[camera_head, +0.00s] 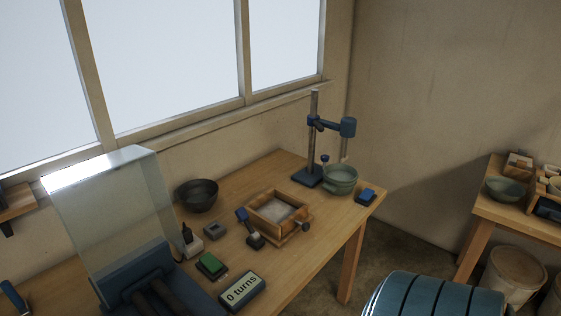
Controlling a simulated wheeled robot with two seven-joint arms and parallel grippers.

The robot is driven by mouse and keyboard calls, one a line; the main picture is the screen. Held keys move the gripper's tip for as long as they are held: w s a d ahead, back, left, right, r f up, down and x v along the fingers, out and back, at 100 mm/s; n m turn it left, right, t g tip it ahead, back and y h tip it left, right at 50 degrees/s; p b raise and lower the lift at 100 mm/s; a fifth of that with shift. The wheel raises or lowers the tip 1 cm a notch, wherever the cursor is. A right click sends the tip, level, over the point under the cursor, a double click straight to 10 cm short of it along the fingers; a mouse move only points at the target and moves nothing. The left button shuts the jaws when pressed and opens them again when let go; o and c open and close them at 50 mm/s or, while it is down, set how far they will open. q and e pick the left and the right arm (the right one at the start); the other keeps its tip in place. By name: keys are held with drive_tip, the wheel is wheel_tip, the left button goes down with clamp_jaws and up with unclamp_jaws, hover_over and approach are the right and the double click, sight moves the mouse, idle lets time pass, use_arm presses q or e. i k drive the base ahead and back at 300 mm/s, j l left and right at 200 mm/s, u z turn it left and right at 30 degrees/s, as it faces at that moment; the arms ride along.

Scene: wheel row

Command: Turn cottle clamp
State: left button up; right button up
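A square wooden cottle frame (263,223) with pale material inside sits on the wooden bench. A display block (242,292) reading "0 turns" lies at the front of the bench. Neither of my grippers shows in the head view, and nothing is seen touching the cottle or its clamp.
A stand (315,130) with a blue arm rises behind a green pot (340,180). A dark bowl (197,195), green pad (211,264) and clear shield (115,210) are to the left. A blue block (366,195) lies right. A striped blue object (435,296) fills the lower right.

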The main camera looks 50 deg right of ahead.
sight(241, 213)
drive_tip(key=z, duration=1.65)
drive_tip(key=i+l, duration=0.15)
drive_tip(key=i, duration=0.45)
